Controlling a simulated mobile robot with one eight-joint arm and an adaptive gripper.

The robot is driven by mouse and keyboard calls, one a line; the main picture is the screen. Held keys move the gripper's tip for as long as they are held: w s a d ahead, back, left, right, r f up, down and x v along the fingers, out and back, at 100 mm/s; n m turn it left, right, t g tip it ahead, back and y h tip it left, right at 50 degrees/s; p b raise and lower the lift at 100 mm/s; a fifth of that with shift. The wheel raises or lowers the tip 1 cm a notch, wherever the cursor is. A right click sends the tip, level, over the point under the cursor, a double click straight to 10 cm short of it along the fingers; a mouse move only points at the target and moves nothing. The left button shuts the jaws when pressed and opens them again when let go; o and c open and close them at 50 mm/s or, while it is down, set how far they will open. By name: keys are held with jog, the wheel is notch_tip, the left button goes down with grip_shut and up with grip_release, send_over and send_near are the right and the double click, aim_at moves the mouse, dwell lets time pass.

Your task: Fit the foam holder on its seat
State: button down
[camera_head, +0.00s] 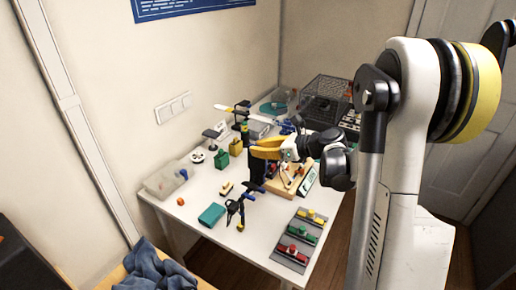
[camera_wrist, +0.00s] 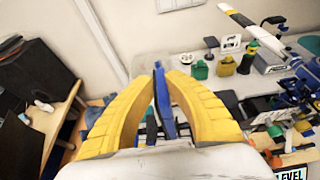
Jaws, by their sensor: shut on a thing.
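My gripper (camera_head: 252,148) has yellow fingers and is above the middle of the white table, pointing left. In the wrist view my gripper (camera_wrist: 163,76) is shut on a thin blue piece (camera_wrist: 163,100) standing upright between the fingers. Its lower part is hidden by the gripper, and I cannot tell for sure that it is the foam holder. A dark upright shape (camera_head: 256,169) shows just below the fingers in the head view. A wooden board (camera_head: 281,187) with small parts lies under my wrist. I cannot make out the seat.
A grey tray (camera_head: 279,257) with red, green and yellow parts lies at the front right. A black wire cage (camera_head: 325,98) is at the back.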

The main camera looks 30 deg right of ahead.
jog(key=shift+f+b, duration=0.45)
jog(key=shift+f, duration=0.1)
jog(key=c, duration=1.4)
grip_release()
